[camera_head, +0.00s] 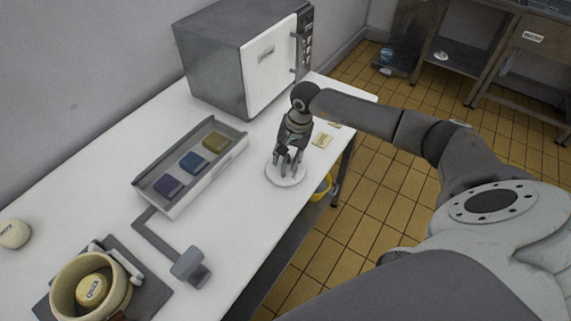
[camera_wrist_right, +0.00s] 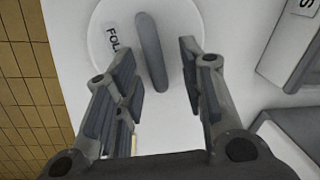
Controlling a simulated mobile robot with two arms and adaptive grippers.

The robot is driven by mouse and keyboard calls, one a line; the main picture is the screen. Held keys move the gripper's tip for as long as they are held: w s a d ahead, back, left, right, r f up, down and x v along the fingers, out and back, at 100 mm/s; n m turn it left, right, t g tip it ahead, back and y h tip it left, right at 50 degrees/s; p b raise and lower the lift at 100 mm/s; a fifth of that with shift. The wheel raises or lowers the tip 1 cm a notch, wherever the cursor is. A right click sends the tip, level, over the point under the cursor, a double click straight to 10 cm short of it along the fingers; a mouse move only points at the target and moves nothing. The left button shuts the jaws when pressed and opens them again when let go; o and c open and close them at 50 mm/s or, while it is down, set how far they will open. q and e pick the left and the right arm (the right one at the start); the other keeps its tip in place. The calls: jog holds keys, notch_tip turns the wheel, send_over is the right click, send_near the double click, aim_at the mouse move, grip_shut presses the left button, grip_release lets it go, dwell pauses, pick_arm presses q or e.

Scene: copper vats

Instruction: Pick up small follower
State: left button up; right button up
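The small follower (camera_head: 279,179) is a round white disc lying flat on the white table near its right edge. In the right wrist view, the disc (camera_wrist_right: 108,42) carries a label partly reading "FOL" and a grey upright bar-like handle (camera_wrist_right: 151,55). My right gripper (camera_head: 289,159) is directly above the disc, pointing down. In the right wrist view, the right gripper (camera_wrist_right: 158,62) is open, with the handle between its fingers and a gap on each side. My left gripper is in neither view.
A long tray (camera_head: 233,152) holds purple, blue and olive blocks left of the disc. A grey oven-like box (camera_head: 222,62) stands behind. A cream round mould (camera_head: 68,290) and a grey bracket (camera_head: 188,264) are at the front. Small yellow cards (camera_head: 321,141) lie by the right edge.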

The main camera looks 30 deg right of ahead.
jog(key=shift+f, duration=0.25)
grip_shut()
jog(key=shift+r, duration=0.1)
dwell(0.3)
